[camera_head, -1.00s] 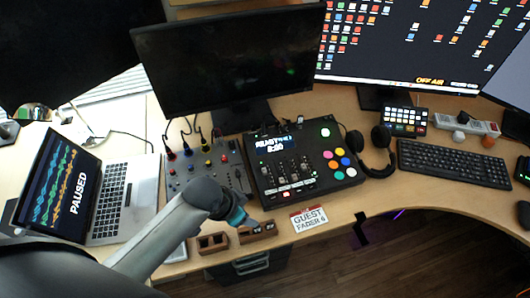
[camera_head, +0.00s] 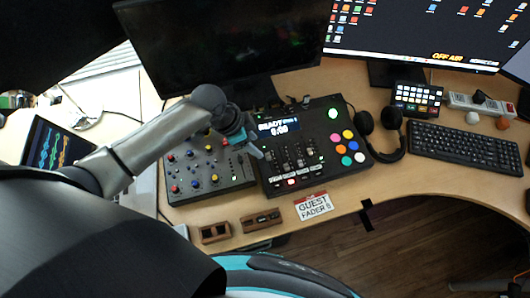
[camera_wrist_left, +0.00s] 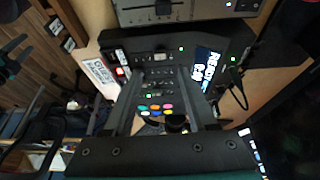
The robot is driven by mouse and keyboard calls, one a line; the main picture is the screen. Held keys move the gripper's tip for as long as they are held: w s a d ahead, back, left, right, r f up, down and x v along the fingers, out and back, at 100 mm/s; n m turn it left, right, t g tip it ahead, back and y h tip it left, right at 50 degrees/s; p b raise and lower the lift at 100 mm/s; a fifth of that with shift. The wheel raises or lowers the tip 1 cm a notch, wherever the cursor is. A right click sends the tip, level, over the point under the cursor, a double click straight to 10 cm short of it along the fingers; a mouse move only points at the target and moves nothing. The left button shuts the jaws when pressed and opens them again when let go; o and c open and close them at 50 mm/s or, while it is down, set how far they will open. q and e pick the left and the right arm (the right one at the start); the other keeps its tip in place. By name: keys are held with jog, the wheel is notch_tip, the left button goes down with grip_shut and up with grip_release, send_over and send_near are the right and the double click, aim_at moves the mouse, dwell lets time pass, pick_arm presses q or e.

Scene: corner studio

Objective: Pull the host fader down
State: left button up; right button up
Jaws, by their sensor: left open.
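A black console (camera_head: 325,128) with a lit display (camera_head: 279,127), a group of faders (camera_head: 300,156) and coloured round buttons stands on the desk. I cannot read which fader is the host one. My left gripper (camera_head: 251,144) is above the console's left side, by the faders, and looks empty. In the left wrist view, the two dark fingers of the left gripper (camera_wrist_left: 162,78) are apart, with the fader rows (camera_wrist_left: 160,72) showing between and beyond them. I see no contact with a fader. My right gripper is not in view.
A grey knob mixer (camera_head: 210,170) stands left of the console, under my left arm. Headphones (camera_head: 385,140) lie to its right. A "GUEST FADER 6" card (camera_head: 313,206) and small wooden blocks (camera_head: 261,220) lie by the front edge. A dark monitor (camera_head: 225,45) stands behind.

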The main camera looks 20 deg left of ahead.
aim_at(267, 156)
pick_arm(q)
jog(key=b+x, duration=0.2)
jog(key=x, duration=0.6)
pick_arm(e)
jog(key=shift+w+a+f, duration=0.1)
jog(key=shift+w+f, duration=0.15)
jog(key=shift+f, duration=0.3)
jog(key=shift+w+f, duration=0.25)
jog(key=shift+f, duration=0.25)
pick_arm(q)
jog(key=c, duration=0.5)
grip_shut()
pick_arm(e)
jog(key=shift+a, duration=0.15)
